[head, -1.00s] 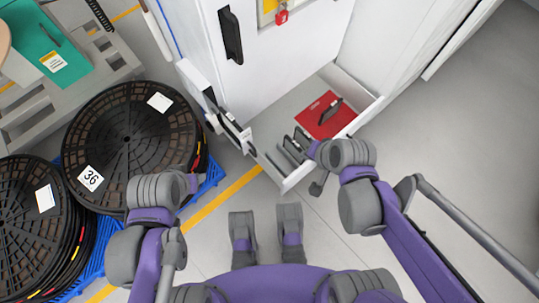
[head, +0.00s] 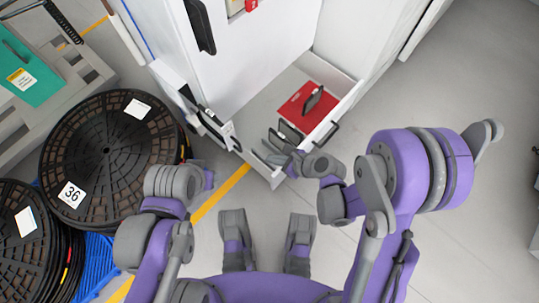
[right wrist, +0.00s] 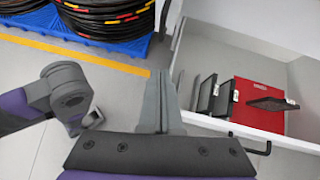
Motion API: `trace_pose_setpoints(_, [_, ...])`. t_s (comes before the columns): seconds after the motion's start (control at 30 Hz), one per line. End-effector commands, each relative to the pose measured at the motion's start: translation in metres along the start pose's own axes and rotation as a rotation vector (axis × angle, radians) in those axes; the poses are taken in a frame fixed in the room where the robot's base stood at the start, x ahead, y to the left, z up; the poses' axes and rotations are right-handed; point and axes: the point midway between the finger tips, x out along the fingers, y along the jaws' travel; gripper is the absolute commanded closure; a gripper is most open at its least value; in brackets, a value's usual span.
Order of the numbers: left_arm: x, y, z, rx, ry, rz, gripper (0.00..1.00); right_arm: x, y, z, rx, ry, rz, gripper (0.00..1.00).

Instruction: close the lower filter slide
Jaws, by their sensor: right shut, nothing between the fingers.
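A white slide (head: 348,100) is pulled out low from the white cabinet, its inside showing. In it are a red panel (head: 293,100) with a black handle and dark upright plates, also seen in the right wrist view (right wrist: 208,92). A black handle (right wrist: 252,147) sticks out from the slide's front. My right gripper (head: 288,160) is shut and empty by the slide's near corner; its grey fingers (right wrist: 160,85) are together in the right wrist view. Contact with the slide cannot be told. My left gripper (head: 208,178) is left of the slide; its fingers are unclear.
The cabinet (head: 260,50) stands behind, with a black door handle (head: 200,25). A narrow white part with dark pieces (head: 212,128) juts out at its left. Black cable reels (head: 110,155) on a blue pallet (head: 95,268) stand left. Floor at right is clear.

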Motion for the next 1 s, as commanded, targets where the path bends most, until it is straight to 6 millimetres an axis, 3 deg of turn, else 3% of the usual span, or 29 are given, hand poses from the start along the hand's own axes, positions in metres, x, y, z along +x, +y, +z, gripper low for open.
trace_pose_setpoints(0.4, [0.022, 0.000, 0.005, 0.000, -0.006, 0.000, 0.50, 0.088, 0.001, 0.003, -0.006, 0.000, 0.002, 1.00])
trace_pose_setpoints(0.63, [0.024, 0.000, 0.006, 0.000, -0.006, 0.000, 0.50, 0.106, 0.000, 0.023, -0.004, 0.000, 0.001, 1.00])
trace_pose_setpoints(1.0, [0.024, 0.000, 0.006, 0.000, -0.006, 0.000, 0.50, 0.109, 0.000, 0.027, -0.003, 0.001, -0.001, 1.00])
